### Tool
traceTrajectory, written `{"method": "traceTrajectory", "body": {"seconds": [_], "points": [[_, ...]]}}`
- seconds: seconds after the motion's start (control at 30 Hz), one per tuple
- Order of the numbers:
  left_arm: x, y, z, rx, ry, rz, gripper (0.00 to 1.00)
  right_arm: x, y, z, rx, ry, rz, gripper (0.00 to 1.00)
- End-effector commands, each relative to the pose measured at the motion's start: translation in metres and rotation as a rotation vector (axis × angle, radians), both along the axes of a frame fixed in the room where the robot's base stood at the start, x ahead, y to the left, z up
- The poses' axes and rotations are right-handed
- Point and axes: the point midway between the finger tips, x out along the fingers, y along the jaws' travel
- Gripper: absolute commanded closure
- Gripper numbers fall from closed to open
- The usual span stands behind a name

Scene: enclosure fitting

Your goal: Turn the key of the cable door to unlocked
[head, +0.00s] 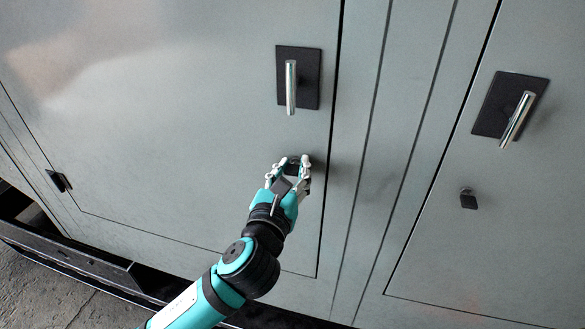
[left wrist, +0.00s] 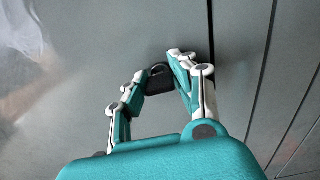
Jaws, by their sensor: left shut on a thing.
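My left gripper (head: 292,165) is at the grey door (head: 170,130) on the left, just below its upright chrome handle (head: 291,88). It is shut on a small black key (left wrist: 158,80), which sits between the fingertips close to the door face in the left wrist view. The fingers hide part of the key, and I cannot tell its exact turn angle. I see no label that says which door is the cable door. My right gripper is not in view.
A second grey door (head: 520,220) on the right has a tilted chrome handle (head: 517,119) and its own small black key (head: 468,199). A black hinge (head: 59,181) is at the lower left. A dark rail (head: 75,262) runs along the bottom above the floor.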

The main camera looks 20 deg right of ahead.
Motion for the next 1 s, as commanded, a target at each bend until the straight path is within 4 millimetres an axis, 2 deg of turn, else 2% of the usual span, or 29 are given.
{"method": "traceTrajectory", "body": {"seconds": [0.27, 1.0], "points": [[0.0, 0.0, 0.002, -0.152, 0.106, 0.0, 1.0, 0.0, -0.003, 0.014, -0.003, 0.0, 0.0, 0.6], [0.0, 0.0, 0.0, -0.735, 0.499, 0.002, 1.0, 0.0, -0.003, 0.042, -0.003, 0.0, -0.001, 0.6]]}}
